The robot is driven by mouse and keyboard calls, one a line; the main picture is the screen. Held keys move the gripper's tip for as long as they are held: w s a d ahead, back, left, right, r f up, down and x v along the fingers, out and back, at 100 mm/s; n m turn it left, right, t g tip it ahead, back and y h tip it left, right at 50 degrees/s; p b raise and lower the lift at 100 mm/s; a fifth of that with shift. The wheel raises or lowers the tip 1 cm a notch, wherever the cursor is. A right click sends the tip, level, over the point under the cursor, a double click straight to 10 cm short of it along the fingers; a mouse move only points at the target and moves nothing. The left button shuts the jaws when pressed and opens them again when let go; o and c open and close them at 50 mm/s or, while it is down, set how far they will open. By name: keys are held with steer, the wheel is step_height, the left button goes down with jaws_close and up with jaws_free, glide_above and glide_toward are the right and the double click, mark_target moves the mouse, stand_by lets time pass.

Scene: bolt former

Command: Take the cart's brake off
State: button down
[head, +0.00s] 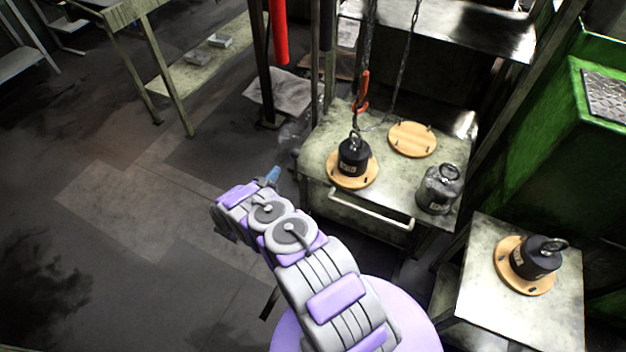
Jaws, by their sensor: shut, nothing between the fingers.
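A worn metal cart (316,155) with a pale front handle bar (370,208) stands right of centre. I cannot make out a brake on it; its lower part is in shadow and partly behind my arm. My gripper (272,175) shows as a small bluish tip at the end of my purple and grey arm. It appears left of the cart's front left corner, apart from it. It is shut and empty.
The cart carries a black weight (353,157) on a wooden disc, an empty wooden disc (412,139) and a grey weight (438,190). A red hook (362,92) hangs above. A side table (482,300) holds another weight (538,258).

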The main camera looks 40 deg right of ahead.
steer(key=b+x, duration=0.5)
steer(key=x, duration=0.3)
steer(key=s+d+f+p, duration=0.3)
steer(key=s+d+p, duration=0.25)
steer(key=s, duration=0.65)
steer(key=p+v, duration=0.1)
steer(key=v, duration=0.9)
steer(key=shift+s+f, duration=0.15)
steer(key=shift+f, duration=0.05)
